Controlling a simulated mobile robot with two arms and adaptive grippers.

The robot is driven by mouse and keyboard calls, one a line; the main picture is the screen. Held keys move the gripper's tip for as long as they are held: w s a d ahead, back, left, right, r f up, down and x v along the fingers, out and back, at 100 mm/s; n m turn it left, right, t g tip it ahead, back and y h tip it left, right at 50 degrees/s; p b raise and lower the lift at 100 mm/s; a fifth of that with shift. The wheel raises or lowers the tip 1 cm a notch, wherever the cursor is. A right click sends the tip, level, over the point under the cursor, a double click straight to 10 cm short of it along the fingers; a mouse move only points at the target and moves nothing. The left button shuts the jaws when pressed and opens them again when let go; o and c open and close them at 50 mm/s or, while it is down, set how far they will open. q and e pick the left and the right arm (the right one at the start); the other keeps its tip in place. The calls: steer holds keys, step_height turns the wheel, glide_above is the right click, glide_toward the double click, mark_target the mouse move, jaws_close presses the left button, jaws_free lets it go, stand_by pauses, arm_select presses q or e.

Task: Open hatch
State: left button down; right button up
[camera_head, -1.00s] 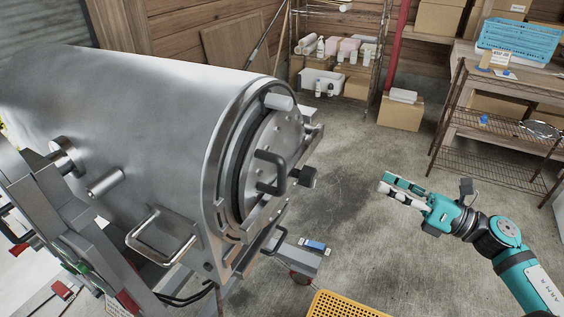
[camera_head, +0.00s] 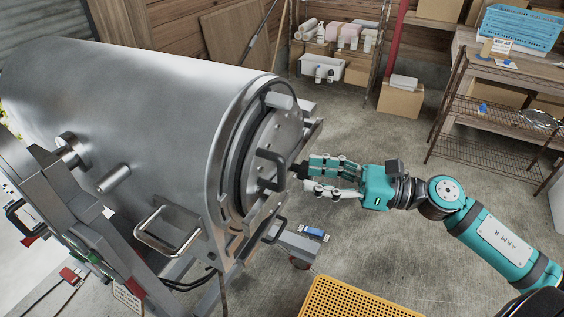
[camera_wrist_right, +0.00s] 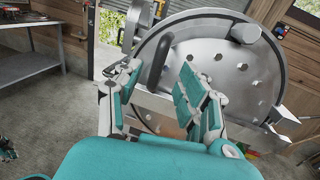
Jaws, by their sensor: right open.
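The hatch (camera_head: 287,130) is a round metal door on the end of a large steel drum (camera_head: 150,120), and it looks shut. A dark U-shaped handle (camera_head: 275,155) stands out from its face. My right gripper (camera_head: 307,174) is open, with its fingertips close to the handle and a dark block beside it. In the right wrist view, the perforated hatch face (camera_wrist_right: 230,70) fills the area ahead. The grey handle bar (camera_wrist_right: 157,60) shows between the two spread fingers (camera_wrist_right: 155,90). I cannot tell whether the fingers touch it. My left gripper is not in view.
A yellow perforated crate (camera_head: 355,300) is at the bottom. A cardboard box (camera_head: 400,99) sits on the floor. A metal loop (camera_head: 165,235) juts from the drum's side.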

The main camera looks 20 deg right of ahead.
mark_target(282, 184)
steer(key=shift+p+x, duration=1.55)
steer(key=shift+x, duration=2)
jaws_close()
